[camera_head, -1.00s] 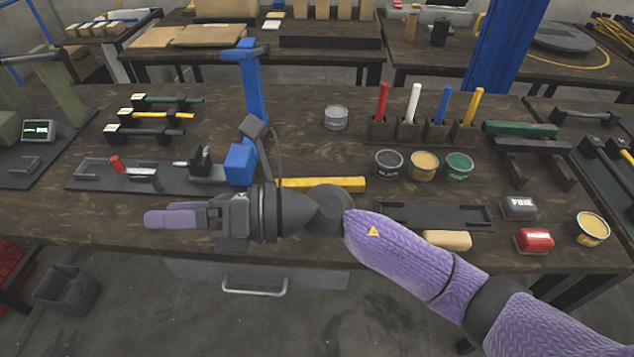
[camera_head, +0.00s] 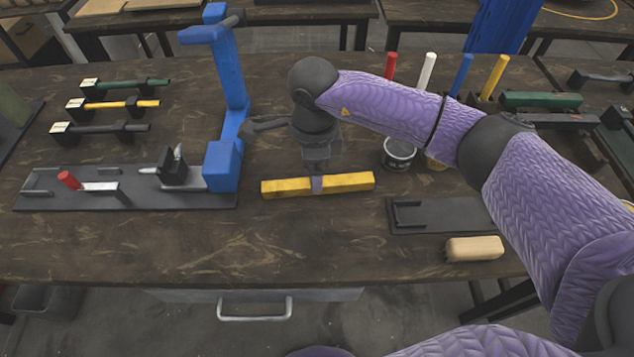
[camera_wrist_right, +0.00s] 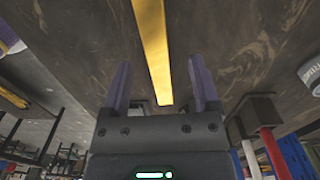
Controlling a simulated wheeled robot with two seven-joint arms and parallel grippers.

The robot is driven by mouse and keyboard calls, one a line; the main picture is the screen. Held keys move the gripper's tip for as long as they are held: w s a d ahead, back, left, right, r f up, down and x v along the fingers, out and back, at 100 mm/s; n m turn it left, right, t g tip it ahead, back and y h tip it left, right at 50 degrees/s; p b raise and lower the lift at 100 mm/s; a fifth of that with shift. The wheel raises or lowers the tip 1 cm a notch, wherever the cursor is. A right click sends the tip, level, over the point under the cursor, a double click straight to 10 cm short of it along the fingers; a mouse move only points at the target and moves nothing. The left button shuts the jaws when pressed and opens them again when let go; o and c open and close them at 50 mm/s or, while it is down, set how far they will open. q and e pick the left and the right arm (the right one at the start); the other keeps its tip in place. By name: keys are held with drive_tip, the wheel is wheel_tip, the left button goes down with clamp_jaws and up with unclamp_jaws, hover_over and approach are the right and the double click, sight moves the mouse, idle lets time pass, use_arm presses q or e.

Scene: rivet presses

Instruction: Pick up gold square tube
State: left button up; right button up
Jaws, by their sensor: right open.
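The gold square tube (camera_head: 345,181) lies flat on the dark table, right of the blue press stand, running left to right. In the right wrist view the tube (camera_wrist_right: 152,45) passes between two purple fingers. In the right wrist view the right gripper (camera_wrist_right: 160,85) is open, with a gap between the tube and each finger. The far finger is hidden in the head view. My left gripper is not in view.
The blue press stand (camera_head: 228,110) rises close to the tube's left end. A black fixture plate (camera_head: 440,215) and a tan block (camera_head: 474,248) lie to the right. A dark can (camera_head: 398,153) stands behind. The table front is clear.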

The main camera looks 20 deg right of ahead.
drive_tip(key=f, duration=0.1)
drive_tip(key=f+b, duration=0.1)
drive_tip(key=f, duration=0.1)
drive_tip(key=shift+s+f, duration=0.2)
drive_tip(key=shift+f, duration=0.05)
drive_tip(key=shift+r, duration=0.1)
clamp_jaws()
